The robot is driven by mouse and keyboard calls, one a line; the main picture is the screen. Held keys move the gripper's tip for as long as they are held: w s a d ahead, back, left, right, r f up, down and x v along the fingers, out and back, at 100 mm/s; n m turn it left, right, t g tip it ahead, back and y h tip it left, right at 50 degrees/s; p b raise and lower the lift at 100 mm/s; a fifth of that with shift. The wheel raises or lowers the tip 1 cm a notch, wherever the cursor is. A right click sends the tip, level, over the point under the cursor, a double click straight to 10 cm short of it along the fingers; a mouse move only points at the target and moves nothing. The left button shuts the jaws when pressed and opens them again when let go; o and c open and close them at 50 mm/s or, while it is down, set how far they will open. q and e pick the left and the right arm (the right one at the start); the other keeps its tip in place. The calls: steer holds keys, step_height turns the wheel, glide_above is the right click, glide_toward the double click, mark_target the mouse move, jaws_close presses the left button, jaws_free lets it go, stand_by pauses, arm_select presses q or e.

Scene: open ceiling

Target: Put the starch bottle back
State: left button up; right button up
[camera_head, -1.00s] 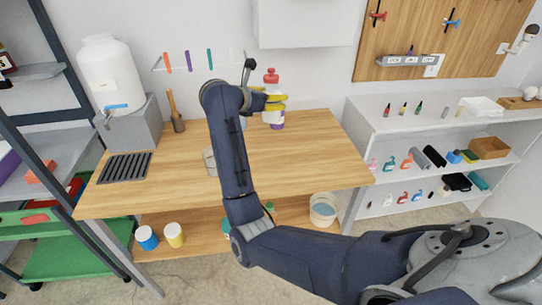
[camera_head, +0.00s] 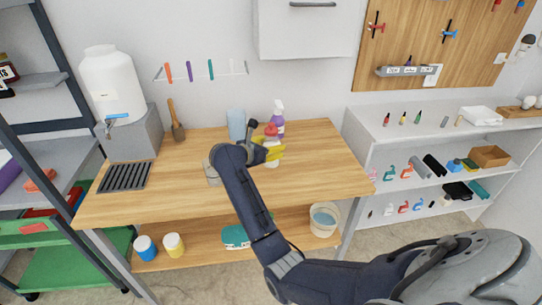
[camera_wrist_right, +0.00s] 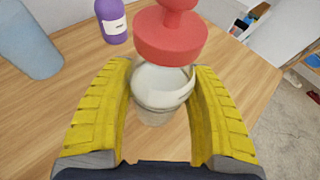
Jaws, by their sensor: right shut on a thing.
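A white bottle with a red top (camera_head: 271,129) is between the yellow fingers of my right gripper (camera_head: 270,152), low over the back right of the wooden workbench (camera_head: 320,170). In the right wrist view its red top (camera_wrist_right: 170,36) and pale body (camera_wrist_right: 160,85) stand between the two yellow fingers (camera_wrist_right: 160,100), which are shut on it. I see no readable label, and cannot tell whether its base touches the bench. My left gripper is out of view.
A purple spray bottle (camera_head: 278,116) stands just behind the held bottle. A light blue bottle (camera_head: 236,124) stands to its left, and a brush (camera_head: 176,122) further left. A small grey item (camera_head: 211,173) lies beside my arm. The bench's right side is clear.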

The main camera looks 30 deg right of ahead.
steer(key=shift+f, duration=1.95)
steer(key=shift+f, duration=0.1)
steer(key=o, duration=1.4)
steer(key=shift+o, duration=0.2)
steer(key=v, duration=0.7)
steer(key=shift+s+a, duration=0.15)
steer(key=shift+a, duration=0.05)
steer(key=shift+r, duration=0.3)
